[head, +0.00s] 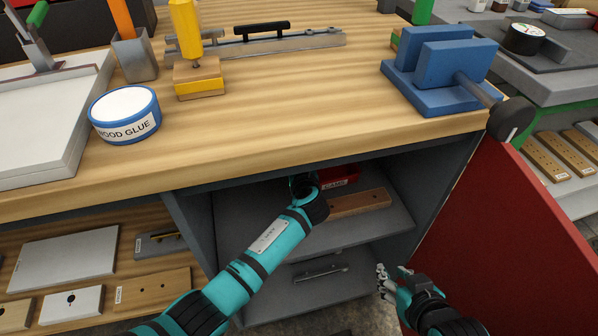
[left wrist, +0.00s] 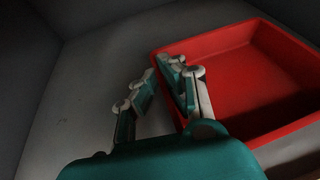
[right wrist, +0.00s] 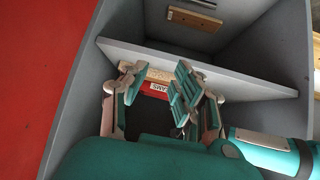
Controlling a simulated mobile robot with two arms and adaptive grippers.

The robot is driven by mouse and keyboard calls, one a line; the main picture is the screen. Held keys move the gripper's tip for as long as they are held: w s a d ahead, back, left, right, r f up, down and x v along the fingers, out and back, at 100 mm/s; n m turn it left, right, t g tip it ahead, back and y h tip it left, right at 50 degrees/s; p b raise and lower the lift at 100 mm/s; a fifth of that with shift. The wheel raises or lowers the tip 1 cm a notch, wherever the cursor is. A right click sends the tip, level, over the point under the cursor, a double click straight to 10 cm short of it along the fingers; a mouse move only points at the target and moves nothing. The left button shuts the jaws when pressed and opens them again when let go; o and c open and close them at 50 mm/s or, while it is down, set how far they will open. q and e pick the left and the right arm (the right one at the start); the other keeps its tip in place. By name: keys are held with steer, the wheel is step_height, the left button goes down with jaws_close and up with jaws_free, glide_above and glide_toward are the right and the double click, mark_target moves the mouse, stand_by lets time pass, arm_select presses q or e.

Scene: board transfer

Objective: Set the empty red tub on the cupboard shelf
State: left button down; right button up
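The red tub (head: 340,176) is inside the open cupboard, on its upper shelf (head: 385,222), mostly hidden by the bench edge and my left arm. In the left wrist view the tub (left wrist: 240,80) looks empty and sits flat on a grey surface. My left gripper (left wrist: 161,70) is at the tub's near left wall, with its fingers a little apart and grey surface showing between them. My right gripper (head: 381,279) is open and empty in front of the cupboard, by its door. The tub's labelled front (right wrist: 160,87) shows beyond its fingers (right wrist: 155,72).
A wooden board (head: 358,203) lies on the shelf in front of the tub. The red door (head: 510,240) stands open at the right. A grey piece with a handle (head: 320,272) lies lower in the cupboard. The bench top edge (head: 330,150) overhangs my left arm.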

arm_select(q)
steer(key=shift+f, duration=0.6)
steer(key=c, duration=1.5)
jaws_free()
steer(key=shift+f, duration=0.1)
arm_select(e)
steer(key=w+r+t, duration=0.1)
steer(key=w+a+r+t, duration=0.1)
steer(key=shift+w+r+y, duration=0.3)
steer(key=shift+w+r, duration=0.05)
steer(key=shift+w, duration=0.05)
